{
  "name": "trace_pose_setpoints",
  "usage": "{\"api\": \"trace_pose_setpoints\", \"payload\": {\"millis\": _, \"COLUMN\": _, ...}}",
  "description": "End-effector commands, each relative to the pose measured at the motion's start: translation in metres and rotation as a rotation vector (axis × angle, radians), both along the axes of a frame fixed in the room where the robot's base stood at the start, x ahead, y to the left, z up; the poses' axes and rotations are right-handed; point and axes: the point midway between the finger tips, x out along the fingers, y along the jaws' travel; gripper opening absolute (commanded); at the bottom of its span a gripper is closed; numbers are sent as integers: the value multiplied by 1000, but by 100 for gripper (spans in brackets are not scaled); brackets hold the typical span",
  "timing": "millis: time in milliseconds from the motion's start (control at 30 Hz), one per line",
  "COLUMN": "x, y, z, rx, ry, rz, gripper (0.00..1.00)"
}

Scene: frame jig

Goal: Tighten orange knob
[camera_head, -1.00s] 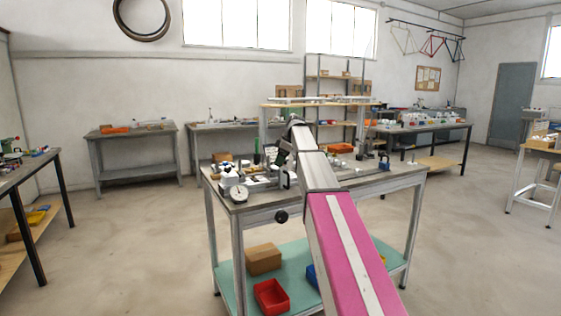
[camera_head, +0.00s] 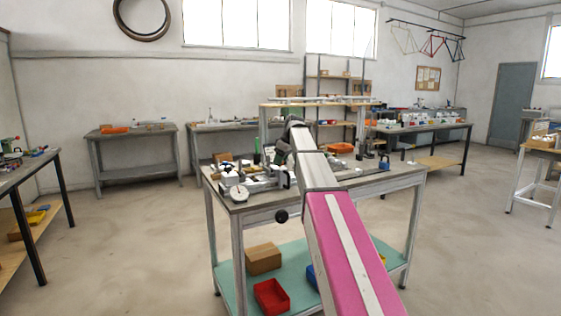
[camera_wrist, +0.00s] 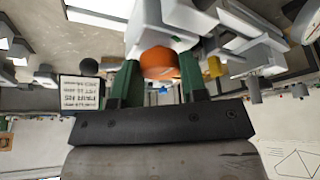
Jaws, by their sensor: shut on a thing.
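The orange knob (camera_wrist: 158,62) shows in the wrist view, at the upper middle, below a light grey block of the jig (camera_wrist: 155,25). My gripper (camera_wrist: 158,75) has its two green fingers on either side of the knob and is shut on it. In the head view my arm reaches over the workbench, and its end (camera_head: 283,152) is small there. The knob itself cannot be made out in the head view, where my arm and the fixtures cover that area.
The workbench (camera_head: 375,184) carries a round dial gauge (camera_head: 239,193) at its front left corner and a blue part (camera_head: 384,162) at the right. A lower shelf holds a red bin (camera_head: 271,296) and a cardboard box (camera_head: 263,258). A printed card (camera_wrist: 81,93) stands left of my fingers.

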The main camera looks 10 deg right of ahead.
Motion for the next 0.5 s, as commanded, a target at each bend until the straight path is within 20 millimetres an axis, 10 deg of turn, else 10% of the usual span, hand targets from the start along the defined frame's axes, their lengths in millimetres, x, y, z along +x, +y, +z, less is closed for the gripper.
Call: {"api": "trace_pose_setpoints", "payload": {"millis": 500, "x": -1, "y": 1, "z": 1, "rx": 1, "ry": -1, "rz": -217, "gripper": 16}}
